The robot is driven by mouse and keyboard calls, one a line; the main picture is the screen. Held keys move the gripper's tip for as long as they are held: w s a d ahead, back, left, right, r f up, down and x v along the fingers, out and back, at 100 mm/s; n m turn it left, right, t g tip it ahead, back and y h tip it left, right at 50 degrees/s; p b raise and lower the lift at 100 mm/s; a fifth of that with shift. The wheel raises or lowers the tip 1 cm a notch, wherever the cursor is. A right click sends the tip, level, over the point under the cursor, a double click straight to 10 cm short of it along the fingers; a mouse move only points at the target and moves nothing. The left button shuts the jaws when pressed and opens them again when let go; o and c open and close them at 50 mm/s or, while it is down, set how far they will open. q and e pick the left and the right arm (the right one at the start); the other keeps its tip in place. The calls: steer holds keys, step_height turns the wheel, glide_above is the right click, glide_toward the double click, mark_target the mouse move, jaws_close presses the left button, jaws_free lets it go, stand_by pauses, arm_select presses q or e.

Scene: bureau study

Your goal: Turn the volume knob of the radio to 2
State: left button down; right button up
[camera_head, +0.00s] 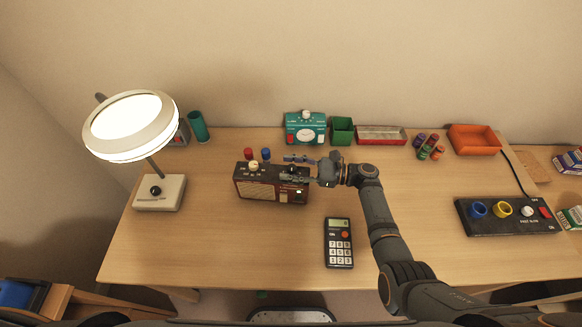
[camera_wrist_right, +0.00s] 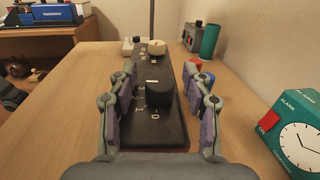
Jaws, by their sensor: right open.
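The dark red and black radio (camera_head: 270,188) stands at the middle left of the desk. My right gripper (camera_head: 297,170) is open above the radio's right end. In the wrist view its fingers (camera_wrist_right: 159,78) stand on both sides of the black knob, with gaps showing. My left gripper is out of view.
A lamp (camera_head: 160,192) stands left of the radio. A teal alarm clock (camera_head: 305,130) and a green bin (camera_head: 341,131) stand behind it. A calculator (camera_head: 339,243) lies in front. A black control panel (camera_head: 508,222) is at right. The desk's front left is clear.

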steer(key=s+d, duration=0.1)
steer(key=d, duration=1.1)
steer(key=shift+s, duration=0.35)
steer(key=shift+r, duration=0.1)
